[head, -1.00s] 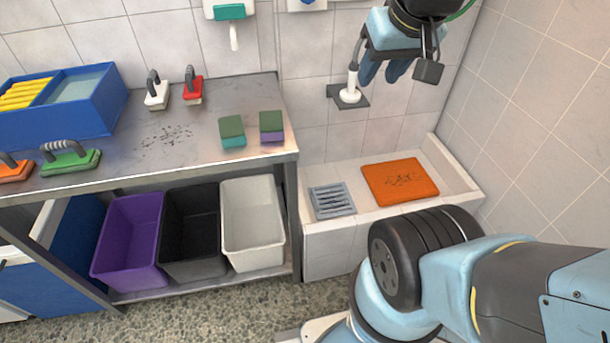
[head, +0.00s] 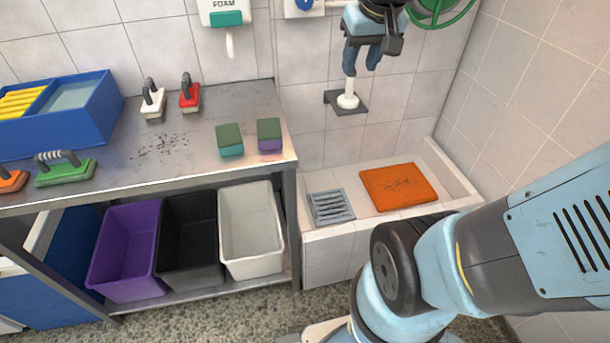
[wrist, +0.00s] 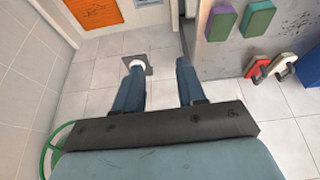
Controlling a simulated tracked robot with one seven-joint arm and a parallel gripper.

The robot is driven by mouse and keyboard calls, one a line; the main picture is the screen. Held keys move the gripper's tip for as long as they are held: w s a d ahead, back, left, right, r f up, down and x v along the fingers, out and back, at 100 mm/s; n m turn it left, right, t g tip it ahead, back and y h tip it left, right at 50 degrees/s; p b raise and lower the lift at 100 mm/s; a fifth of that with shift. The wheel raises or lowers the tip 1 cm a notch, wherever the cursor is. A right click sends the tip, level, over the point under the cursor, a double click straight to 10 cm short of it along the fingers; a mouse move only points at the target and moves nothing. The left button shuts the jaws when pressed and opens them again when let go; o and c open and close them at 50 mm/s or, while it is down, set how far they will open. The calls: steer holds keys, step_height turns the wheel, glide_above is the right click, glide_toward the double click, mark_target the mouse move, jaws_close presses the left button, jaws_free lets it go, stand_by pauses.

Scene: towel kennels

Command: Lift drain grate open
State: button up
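The drain grate (head: 332,207) is a grey slatted square lying flat in the left part of the low tiled basin (head: 322,242) in the head view. In the wrist view, a small greyish patch at the top edge may be part of it, but it is cut off. My gripper (head: 362,64) is high by the back wall, well above the grate and apart from it. In the wrist view my gripper (wrist: 159,70) has its two fingers spread with nothing between them.
A white upright piece on a dark wall bracket (head: 345,107) is close to my gripper's left finger. An orange mat (head: 398,187) lies right of the grate. A metal table (head: 190,150) with sponges and brushes stands left, bins below it. A green hose reel (head: 440,12) hangs behind.

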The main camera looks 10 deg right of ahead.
steer(key=w+f+g, duration=0.1)
steer(key=w+f, duration=0.4)
steer(key=w, duration=0.4)
steer(key=g+y, duration=0.2)
steer(key=g, duration=0.1)
glide_above(313, 201)
steer(key=w+d, duration=0.1)
steer(key=d, duration=0.2)
step_height(313, 201, down, 37)
steer(key=shift+g, duration=0.4)
steer(key=f, duration=1)
steer(key=a+f, duration=0.1)
steer(key=f, duration=1)
steer(key=s+a+f, duration=0.1)
steer(key=f, duration=1)
steer(key=shift+s+a+f, duration=0.1)
steer(key=shift+a+f, duration=0.05)
steer(key=shift+a, duration=0.1)
jaws_close()
